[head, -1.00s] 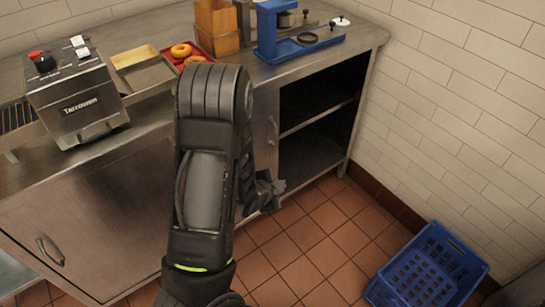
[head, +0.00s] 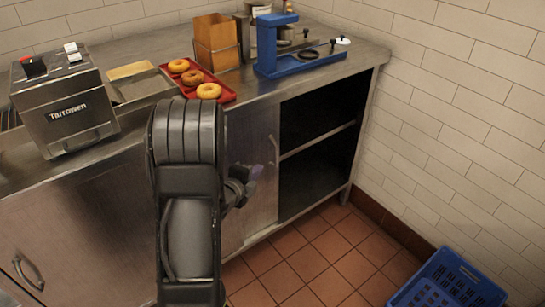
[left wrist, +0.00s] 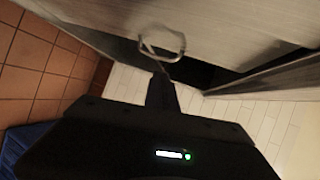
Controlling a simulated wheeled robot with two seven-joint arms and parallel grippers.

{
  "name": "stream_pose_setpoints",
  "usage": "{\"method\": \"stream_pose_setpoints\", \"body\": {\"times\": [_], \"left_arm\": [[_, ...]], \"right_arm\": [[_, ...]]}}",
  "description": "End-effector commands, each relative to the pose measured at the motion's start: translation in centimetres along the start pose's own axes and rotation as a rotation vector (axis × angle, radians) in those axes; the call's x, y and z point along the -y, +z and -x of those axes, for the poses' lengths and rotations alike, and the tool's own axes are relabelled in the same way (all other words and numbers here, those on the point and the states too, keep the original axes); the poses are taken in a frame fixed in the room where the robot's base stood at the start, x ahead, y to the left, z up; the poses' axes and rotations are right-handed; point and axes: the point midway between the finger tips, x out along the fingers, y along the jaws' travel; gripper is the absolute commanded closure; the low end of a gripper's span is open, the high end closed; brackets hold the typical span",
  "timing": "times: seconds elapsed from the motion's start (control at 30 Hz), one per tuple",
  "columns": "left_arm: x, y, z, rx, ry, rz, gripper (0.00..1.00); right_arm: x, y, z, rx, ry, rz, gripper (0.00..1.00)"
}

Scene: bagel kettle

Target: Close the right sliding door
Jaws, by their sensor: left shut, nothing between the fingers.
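The right sliding door (head: 262,128) is a grey metal panel on the counter's front. It stands open, leaving a dark shelved opening (head: 318,130) to its right. Its bar handle (head: 274,151) is near its right edge and also shows as a pale loop in the left wrist view (left wrist: 163,43). My left gripper (head: 250,172) is shut and empty, just left of and below the handle in the head view. In the left wrist view its dark fingers (left wrist: 160,84) point toward the handle. Contact cannot be told. My left arm hides part of the door. My right gripper is not in view.
A blue crate (head: 450,282) lies on the tiled floor at right, near the brick wall (head: 455,100). A red tray (head: 226,96) of bagels, a blue stand (head: 302,59) and a fryer-like machine (head: 66,105) are on the counter. Floor before the opening is clear.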

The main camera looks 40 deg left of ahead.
Motion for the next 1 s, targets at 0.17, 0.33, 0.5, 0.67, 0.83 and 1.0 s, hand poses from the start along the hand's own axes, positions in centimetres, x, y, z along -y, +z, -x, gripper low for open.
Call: {"method": "stream_pose_setpoints", "body": {"times": [0.17,0.33,0.5,0.67,0.83,1.0], "left_arm": [[-0.2,-0.1,-3.1,-0.002,0.001,-0.004,1.00],[-0.2,0.0,-6.7,-0.001,0.001,-0.003,1.00],[0.4,-0.1,-9.7,-0.002,-0.001,-0.002,1.00],[0.9,-0.1,-11.4,-0.001,0.000,-0.001,1.00],[1.1,-0.1,-12.0,-0.001,0.001,0.001,1.00],[1.1,-0.1,-12.0,-0.001,0.001,0.002,1.00]], "right_arm": [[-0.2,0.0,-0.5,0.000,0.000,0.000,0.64],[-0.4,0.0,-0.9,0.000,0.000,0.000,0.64],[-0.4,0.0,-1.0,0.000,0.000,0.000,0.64],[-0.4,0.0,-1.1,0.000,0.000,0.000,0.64],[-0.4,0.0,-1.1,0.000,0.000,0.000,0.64],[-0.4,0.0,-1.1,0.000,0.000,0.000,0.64]]}}
